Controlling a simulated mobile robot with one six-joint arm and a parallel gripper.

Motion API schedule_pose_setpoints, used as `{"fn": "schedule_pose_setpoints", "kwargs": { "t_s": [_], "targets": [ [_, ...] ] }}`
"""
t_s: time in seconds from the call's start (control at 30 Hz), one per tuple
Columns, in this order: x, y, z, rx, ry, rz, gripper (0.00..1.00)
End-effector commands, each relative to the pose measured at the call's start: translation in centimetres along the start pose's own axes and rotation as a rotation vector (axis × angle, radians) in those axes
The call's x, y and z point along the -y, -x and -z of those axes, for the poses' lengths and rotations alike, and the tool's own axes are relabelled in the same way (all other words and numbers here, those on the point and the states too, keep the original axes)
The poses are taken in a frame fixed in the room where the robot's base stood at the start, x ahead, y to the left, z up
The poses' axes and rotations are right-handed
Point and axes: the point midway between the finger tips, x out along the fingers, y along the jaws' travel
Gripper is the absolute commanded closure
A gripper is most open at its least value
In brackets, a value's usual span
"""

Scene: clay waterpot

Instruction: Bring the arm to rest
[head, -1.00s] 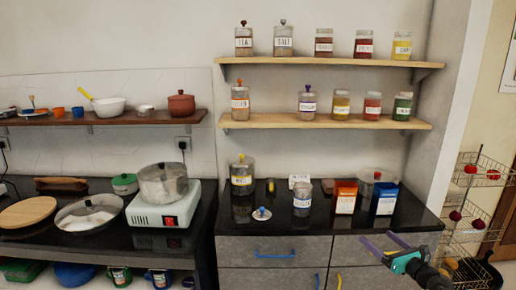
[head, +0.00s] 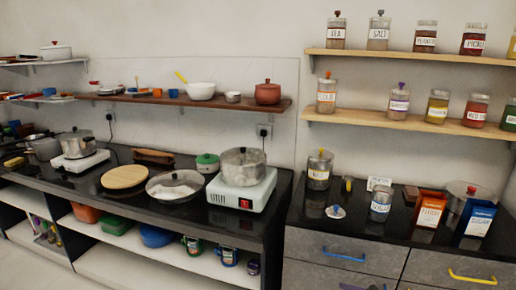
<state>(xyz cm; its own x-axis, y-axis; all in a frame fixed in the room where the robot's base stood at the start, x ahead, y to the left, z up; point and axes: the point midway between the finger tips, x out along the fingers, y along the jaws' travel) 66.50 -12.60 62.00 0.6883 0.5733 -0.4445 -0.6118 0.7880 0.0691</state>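The rest of the gripper and the arm are out of the picture. I cannot tell whether its fingers are open or shut, or whether it holds anything.
Grey drawers with a blue handle (head: 343,254) and a yellow handle (head: 472,276) stand at the right. The black counter (head: 112,203) bears a pot (head: 243,167) on a stove (head: 240,194). Shelves (head: 425,121) with jars hang above. Floor (head: 30,265) shows lower left.

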Motion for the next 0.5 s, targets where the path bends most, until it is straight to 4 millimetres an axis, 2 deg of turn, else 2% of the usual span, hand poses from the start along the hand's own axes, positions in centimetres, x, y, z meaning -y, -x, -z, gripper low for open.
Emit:
{"fn": "schedule_pose_setpoints", "kwargs": {
  "t_s": [0.03, 0.2, 0.4, 0.5],
  "targets": [
    [-2.1, -1.4, 0.9, -0.029, 0.028, -0.04, 0.07],
    [-8.2, -4.8, 4.2, -0.126, 0.14, -0.169, 0.07],
    [-15.7, -7.4, 8.7, -0.24, 0.303, -0.337, 0.07],
    [-19.3, -8.0, 11.2, -0.295, 0.397, -0.429, 0.07]
  ]
}}
